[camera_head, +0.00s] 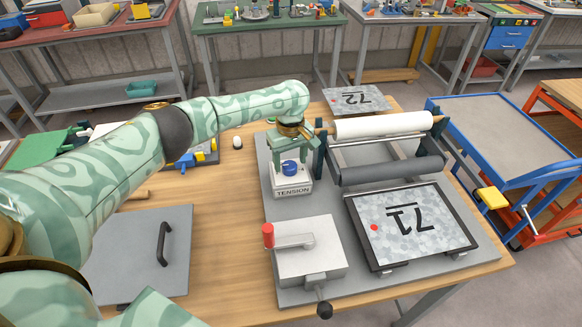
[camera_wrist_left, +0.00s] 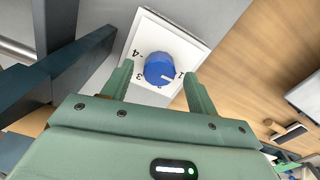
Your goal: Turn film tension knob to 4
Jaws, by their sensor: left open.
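The blue film tension knob (camera_head: 290,167) sits on a white box labelled TENSION (camera_head: 293,188). In the left wrist view the knob (camera_wrist_left: 157,66) is on a white dial face (camera_wrist_left: 181,42) with printed numbers. I can read 4, 3 and 1; the rest is hidden or too small. A pale pointer mark on the knob points right and slightly down, toward the side of the 1. My left gripper (camera_head: 294,152) is above the knob, pointing down. Its open fingers (camera_wrist_left: 159,69) show on either side of the knob, with gaps visible. My right gripper is not in view.
A film roll (camera_head: 383,126) on a stand is right of the knob. A grey plate with a black handle (camera_head: 163,244) is at left.

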